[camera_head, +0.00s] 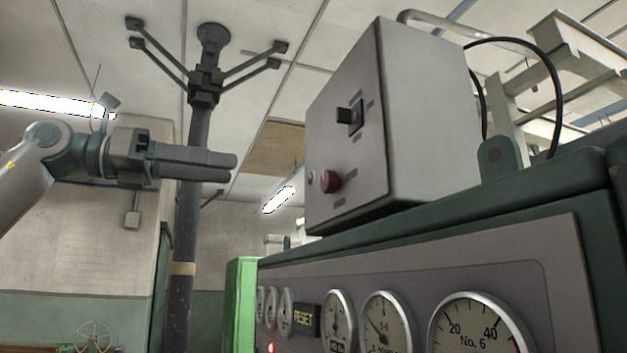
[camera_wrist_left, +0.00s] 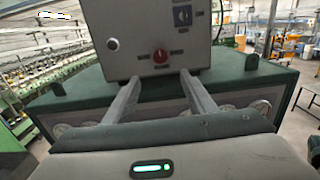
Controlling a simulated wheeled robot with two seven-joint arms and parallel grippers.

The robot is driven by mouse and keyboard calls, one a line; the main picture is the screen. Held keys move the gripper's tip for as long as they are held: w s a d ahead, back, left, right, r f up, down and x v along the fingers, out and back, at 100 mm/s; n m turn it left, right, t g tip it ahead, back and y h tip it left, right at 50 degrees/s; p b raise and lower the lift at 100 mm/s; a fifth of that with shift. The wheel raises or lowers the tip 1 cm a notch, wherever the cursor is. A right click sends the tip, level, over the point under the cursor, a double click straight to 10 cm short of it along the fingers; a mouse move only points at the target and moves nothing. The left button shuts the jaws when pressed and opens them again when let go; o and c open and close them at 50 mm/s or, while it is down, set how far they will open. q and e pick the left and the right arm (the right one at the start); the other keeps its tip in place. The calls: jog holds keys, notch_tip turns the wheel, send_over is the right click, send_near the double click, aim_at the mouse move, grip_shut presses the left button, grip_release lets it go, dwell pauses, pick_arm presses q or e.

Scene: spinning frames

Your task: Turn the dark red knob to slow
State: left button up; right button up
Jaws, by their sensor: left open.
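The dark red knob (camera_head: 330,182) is on the front face of a grey control box (camera_head: 425,115), low on that face. In the left wrist view the knob (camera_wrist_left: 160,56) sits between small labels too blurred to read; which way it points I cannot tell. My left gripper (camera_head: 232,168) is to the left of the box, apart from it, its fingers pointing right towards it. In the left wrist view its two fingers (camera_wrist_left: 160,77) are spread and empty, with the knob just above the gap between the tips. My right gripper is in neither view.
A black switch (camera_head: 350,115) sits above the knob, and a small round button (camera_head: 310,178) beside it. The box stands on a green machine cabinet (camera_head: 470,205) with several gauges and a RESET plate (camera_head: 306,319). A dark pole (camera_head: 188,230) rises near my left gripper.

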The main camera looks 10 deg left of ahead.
pick_arm(q)
jog(key=d, duration=0.1)
jog(key=p, duration=0.4)
send_near(324, 182)
jog(key=p+x, duration=0.1)
jog(key=x, duration=0.2)
jog(key=p+x, duration=0.1)
jog(key=x, duration=0.2)
jog(key=shift+w+d+r+p, duration=0.2)
jog(key=shift+d+p, duration=0.1)
jog(key=shift+p, duration=0.1)
jog(key=shift+w+d+f, duration=0.1)
jog(key=shift+w+d, duration=0.3)
jog(key=shift+d, duration=0.1)
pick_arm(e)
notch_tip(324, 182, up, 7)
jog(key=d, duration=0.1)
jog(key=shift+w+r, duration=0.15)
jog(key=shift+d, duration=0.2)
pick_arm(q)
jog(key=c, duration=1)
jog(key=shift+c, duration=0.2)
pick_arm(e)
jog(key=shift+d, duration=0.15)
